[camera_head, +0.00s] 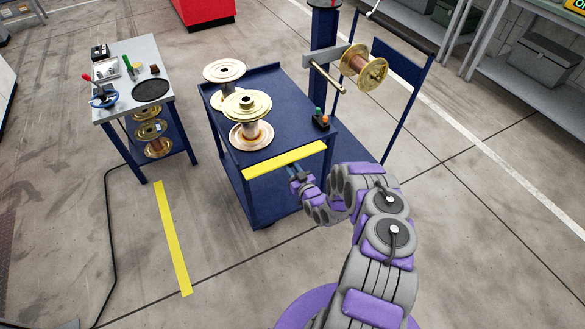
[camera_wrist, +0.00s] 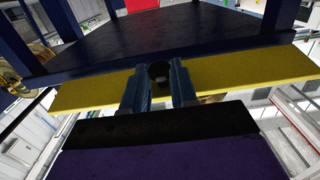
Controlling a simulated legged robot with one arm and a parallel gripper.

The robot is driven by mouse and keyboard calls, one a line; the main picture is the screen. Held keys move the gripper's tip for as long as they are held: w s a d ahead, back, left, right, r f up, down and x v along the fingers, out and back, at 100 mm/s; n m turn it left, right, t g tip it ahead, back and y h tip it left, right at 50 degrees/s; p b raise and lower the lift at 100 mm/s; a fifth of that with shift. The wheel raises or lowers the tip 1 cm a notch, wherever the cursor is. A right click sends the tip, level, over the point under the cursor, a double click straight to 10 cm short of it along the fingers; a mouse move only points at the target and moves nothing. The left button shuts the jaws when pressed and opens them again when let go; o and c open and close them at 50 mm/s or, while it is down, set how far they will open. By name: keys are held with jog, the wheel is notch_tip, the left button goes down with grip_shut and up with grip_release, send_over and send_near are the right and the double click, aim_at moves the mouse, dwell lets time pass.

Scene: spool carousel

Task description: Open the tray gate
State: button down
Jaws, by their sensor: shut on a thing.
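The tray gate is a long yellow bar (camera_head: 285,160) across the front edge of the blue cart's tray (camera_head: 283,125). It also spans the wrist view (camera_wrist: 245,76), in front of the dark tray surface. My gripper (camera_head: 298,178) is at the near side of the gate, about mid-length. In the wrist view, the two blue fingers (camera_wrist: 159,88) stand on either side of a small dark knob (camera_wrist: 159,71) on the gate and are shut on it. The gate lies along the tray edge. The finger contact is too dark to see in detail.
Copper-coloured spools (camera_head: 246,108) stand on the tray, behind the gate. A small box with coloured buttons (camera_head: 320,120) sits at its right edge. A brass spool (camera_head: 362,66) hangs on an arm from the blue post. A tool table (camera_head: 140,75) is to the left.

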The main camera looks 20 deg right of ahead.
jog(key=shift+f, duration=0.15)
jog(key=c, duration=0.9)
grip_release()
jog(key=s+p, duration=0.1)
jog(key=s, duration=1)
jog(key=s+p, duration=0.1)
jog(key=s, duration=0.5)
jog(key=shift+s+d+f+p, duration=0.2)
jog(key=shift+d+f+p, duration=0.05)
jog(key=shift+d+p, duration=0.1)
